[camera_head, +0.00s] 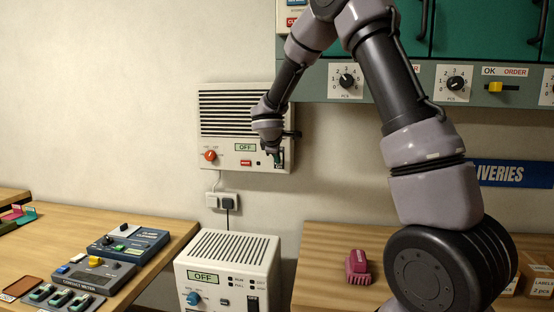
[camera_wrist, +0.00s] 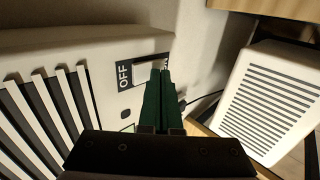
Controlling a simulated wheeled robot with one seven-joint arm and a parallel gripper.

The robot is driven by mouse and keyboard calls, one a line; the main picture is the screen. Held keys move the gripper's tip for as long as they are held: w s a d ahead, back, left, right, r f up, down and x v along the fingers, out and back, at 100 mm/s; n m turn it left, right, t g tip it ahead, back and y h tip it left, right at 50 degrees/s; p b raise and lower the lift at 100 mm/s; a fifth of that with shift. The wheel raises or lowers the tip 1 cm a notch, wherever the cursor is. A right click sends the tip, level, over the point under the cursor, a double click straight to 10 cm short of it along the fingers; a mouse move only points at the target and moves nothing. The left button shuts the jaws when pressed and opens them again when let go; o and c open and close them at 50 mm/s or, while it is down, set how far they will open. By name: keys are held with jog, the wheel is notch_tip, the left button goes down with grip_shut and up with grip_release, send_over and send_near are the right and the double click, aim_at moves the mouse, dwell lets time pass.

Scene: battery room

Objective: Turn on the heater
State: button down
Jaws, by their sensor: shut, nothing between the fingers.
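A white wall unit (camera_head: 215,125) with black vent slots, a red knob (camera_head: 210,156) and a small display (camera_head: 245,147) reading OFF hangs on the wall; it appears to be the heater. My gripper (camera_head: 278,152) is at its lower right, in front of a switch there. In the wrist view my gripper's green fingers (camera_wrist: 158,82) are shut together with nothing between them. Their tips are at the white switch (camera_wrist: 150,71) beside an OFF label (camera_wrist: 124,75). I cannot tell whether they touch it. The fingers hide part of the switch.
A white floor unit (camera_head: 225,250) with a blue knob and an OFF display stands below, between two wooden tables; it also shows in the wrist view (camera_wrist: 275,100). A wall socket (camera_head: 223,201) is under the wall unit. A pink object (camera_head: 358,267) lies on the right table.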

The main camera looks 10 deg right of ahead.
jog(key=shift+w+d+r, duration=0.1)
jog(key=shift+w+r, duration=0.05)
jog(key=shift+r, duration=0.65)
